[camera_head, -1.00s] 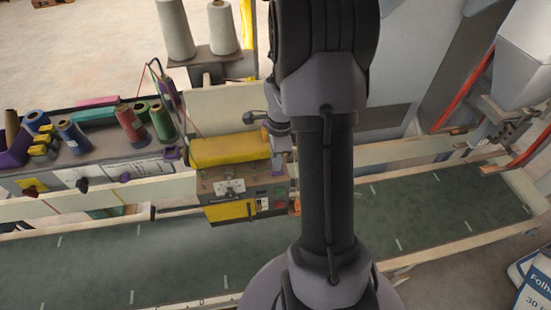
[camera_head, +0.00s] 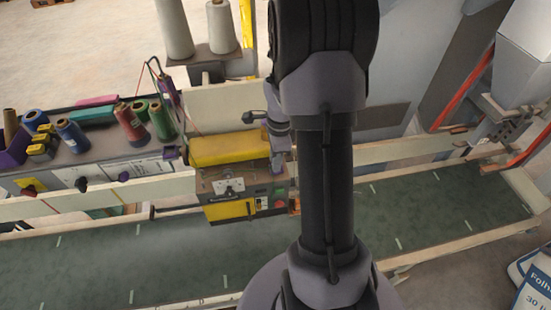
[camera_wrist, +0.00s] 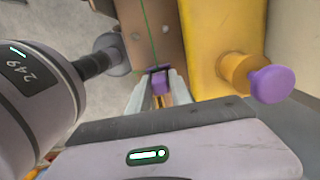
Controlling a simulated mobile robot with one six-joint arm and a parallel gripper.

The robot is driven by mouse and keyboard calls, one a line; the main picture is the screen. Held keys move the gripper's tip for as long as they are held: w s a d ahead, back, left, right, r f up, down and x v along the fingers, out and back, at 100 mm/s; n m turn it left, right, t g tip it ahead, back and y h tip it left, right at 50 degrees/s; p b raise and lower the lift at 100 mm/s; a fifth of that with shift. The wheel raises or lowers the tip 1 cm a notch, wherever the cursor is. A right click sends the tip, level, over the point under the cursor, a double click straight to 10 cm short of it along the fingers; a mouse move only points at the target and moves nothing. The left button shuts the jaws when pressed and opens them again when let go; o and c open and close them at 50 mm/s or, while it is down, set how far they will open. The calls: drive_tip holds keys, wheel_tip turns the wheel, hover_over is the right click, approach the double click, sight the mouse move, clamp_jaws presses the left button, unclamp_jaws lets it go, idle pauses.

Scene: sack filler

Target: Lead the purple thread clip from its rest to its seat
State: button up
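The purple thread clip (camera_wrist: 160,86) shows in the wrist view between the two pale fingertips of my gripper (camera_wrist: 161,80). The fingers appear closed on its sides. A dark band crosses the clip's far end, and a green thread runs up from it across a brown surface. To the right, a round purple knob (camera_wrist: 273,84) sticks out from a yellow part. In the head view my gripper is at the right end of the yellow sewing head (camera_head: 230,148), mostly hidden by my arm. I cannot make out the clip or a clear seat there.
Thread spools (camera_head: 132,124) stand on a shelf at the left. White cones (camera_head: 174,28) stand behind the machine. A green conveyor belt (camera_head: 90,265) with pale rails runs in front. A grey cylinder (camera_wrist: 30,90) fills the left of the wrist view.

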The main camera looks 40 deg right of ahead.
drive_tip(key=o, duration=0.3)
wheel_tip(320, 180, up, 18)
drive_tip(key=d+f+p, duration=0.1)
drive_tip(key=s+a+f+n+t+b, duration=0.1)
drive_tip(key=s+a+f+n+b, duration=0.3)
drive_tip(key=a+b, duration=0.5)
drive_tip(key=s+a+f+n+t+y+b, duration=0.1)
drive_tip(key=s+a+f+n+b, duration=0.3)
drive_tip(key=a+f+n+b, duration=0.5)
drive_tip(key=s+a+f+n+t+b, duration=0.3)
drive_tip(key=a+f+n+b, duration=0.4)
drive_tip(key=a+b, duration=0.3)
drive_tip(key=shift+s+f+b, duration=0.45)
drive_tip(key=shift+s+f, duration=0.3)
drive_tip(key=shift+f, duration=0.15)
drive_tip(key=shift+c, duration=0.4)
